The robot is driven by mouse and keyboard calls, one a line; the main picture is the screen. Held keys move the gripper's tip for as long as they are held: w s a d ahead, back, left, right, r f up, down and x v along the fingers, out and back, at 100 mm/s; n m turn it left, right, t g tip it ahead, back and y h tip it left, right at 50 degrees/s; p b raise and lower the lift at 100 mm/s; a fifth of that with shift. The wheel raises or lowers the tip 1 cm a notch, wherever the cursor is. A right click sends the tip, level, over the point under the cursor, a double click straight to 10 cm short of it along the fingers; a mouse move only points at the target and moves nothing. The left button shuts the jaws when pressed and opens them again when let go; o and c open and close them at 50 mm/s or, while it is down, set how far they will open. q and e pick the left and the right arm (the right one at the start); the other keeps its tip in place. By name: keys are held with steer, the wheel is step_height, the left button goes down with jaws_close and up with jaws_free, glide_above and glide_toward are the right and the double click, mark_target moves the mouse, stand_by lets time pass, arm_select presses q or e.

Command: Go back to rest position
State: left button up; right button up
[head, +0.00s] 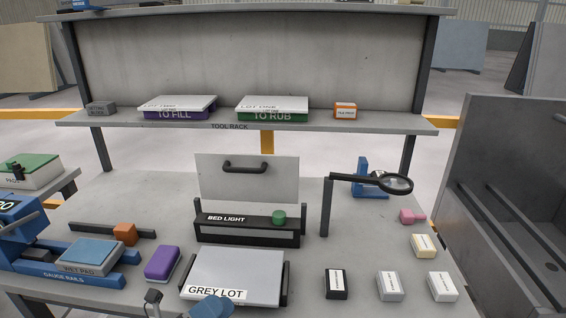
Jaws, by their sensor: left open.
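My left gripper (154,299) shows only in part at the bottom edge of the head view, left of centre. It is open, near the bench's front edge, with nothing visible in it. A blue rounded part (210,306) shows beside it, in front of the grey slab; I cannot tell what it belongs to. The grey slab (236,274), labelled GREY LOT, lies between dark side holders behind these parts. My right gripper is not in view.
A purple block (162,263) lies left of the slab. The bed light (247,231) stands behind it, a magnifier (390,183) to the right. Small labelled blocks, including a black one (336,284), lie at right. The tool rack (235,124) spans the back.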

arm_select(q)
steer(key=s+a+f+n+g+y, duration=0.15)
steer(key=s+f+n+y, duration=0.3)
steer(key=f+n, duration=0.45)
steer(key=s+a+f+n+y, duration=0.3)
steer(key=f+n+y, duration=0.3)
steer(key=n, duration=0.6)
steer(key=s+a+f+n+g+y, duration=0.15)
steer(key=s+f+n+y, duration=0.25)
steer(key=f+n, duration=0.55)
step_height(320, 180, up, 15)
steer(key=s+a+p, duration=0.1)
steer(key=a+p, duration=0.1)
steer(key=p, duration=1.6)
steer(key=shift+s+f, duration=0.15)
steer(key=shift+s, duration=0.2)
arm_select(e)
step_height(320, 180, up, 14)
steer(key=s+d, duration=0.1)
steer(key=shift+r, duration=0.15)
arm_select(q)
steer(key=shift+n, duration=0.25)
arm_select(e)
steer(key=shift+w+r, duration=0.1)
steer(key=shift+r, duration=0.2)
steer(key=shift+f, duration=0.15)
arm_select(q)
steer(key=shift+c, duration=0.2)
